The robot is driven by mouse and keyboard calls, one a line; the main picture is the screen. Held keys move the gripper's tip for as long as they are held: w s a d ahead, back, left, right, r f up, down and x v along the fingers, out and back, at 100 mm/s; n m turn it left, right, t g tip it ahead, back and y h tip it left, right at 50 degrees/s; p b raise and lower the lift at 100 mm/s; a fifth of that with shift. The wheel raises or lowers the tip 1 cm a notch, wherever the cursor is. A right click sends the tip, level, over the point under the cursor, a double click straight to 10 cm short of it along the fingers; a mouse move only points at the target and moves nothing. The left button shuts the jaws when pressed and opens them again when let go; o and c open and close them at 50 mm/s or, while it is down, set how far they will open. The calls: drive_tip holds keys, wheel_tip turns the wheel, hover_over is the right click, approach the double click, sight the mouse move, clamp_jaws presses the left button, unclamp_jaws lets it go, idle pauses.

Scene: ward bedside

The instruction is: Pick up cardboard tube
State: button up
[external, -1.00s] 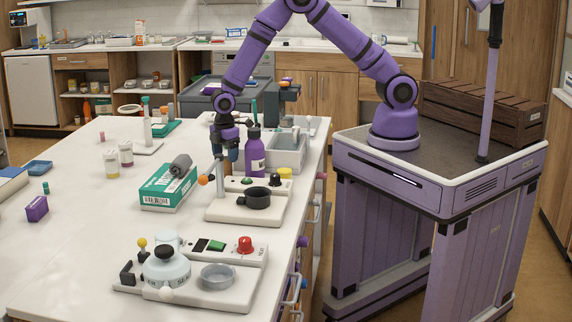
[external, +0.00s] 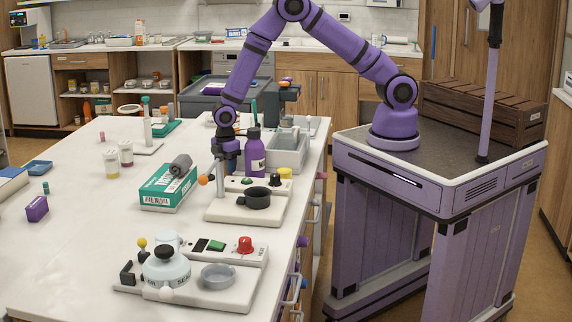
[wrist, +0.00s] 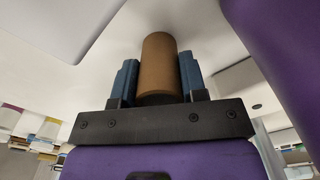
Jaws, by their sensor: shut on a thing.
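The cardboard tube (wrist: 159,66) is a plain brown cylinder in the middle of the wrist view. It stands between the two blue fingers of my gripper (wrist: 158,78), which are shut on it. In the external view my gripper (external: 229,165) is low over the white table, just left of the purple bottle. I cannot make the tube out clearly there, and its lower end is hidden.
The purple bottle (external: 254,151) stands close at the gripper's right, with a grey bin (external: 290,152) beyond it. A green and white box (external: 167,188) carries a grey roll (external: 181,165).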

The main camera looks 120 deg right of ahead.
wheel_tip(320, 180, up, 10)
idle(0.6)
idle(0.4)
